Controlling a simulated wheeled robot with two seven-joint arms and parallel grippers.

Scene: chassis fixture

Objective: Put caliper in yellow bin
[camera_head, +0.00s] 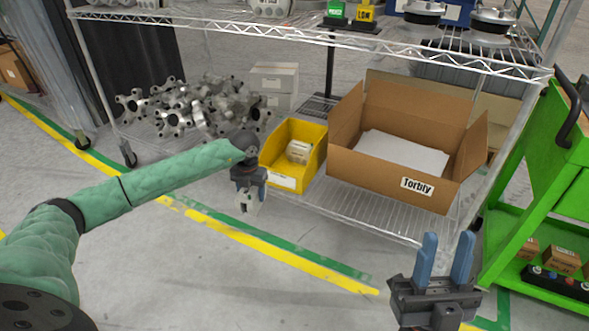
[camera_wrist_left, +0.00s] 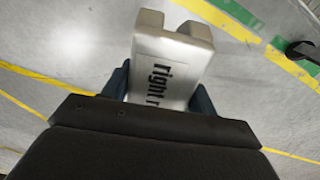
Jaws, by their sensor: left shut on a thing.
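The caliper (camera_head: 248,205) is a light grey block with a notched end. In the left wrist view the caliper (camera_wrist_left: 172,68) shows black lettering starting "right r", with the rest hidden. My left gripper (camera_head: 249,188) is shut on it, its fingers on either side, holding it in the air just in front of the shelf. The yellow bin (camera_head: 313,172) stands on the lower wire shelf, just right of and behind my left gripper. A pale block with lettering (camera_head: 299,151) lies in the bin. My right gripper (camera_head: 447,260) is open and empty, pointing up at the lower right.
An open cardboard box marked "Torbly" (camera_head: 372,178) stands right of the bin. Metal castings (camera_head: 180,110) and pale boxes (camera_head: 275,77) lie to its left. The upper wire shelf (camera_head: 300,35) spans above. A green cart (camera_head: 550,150) stands at right.

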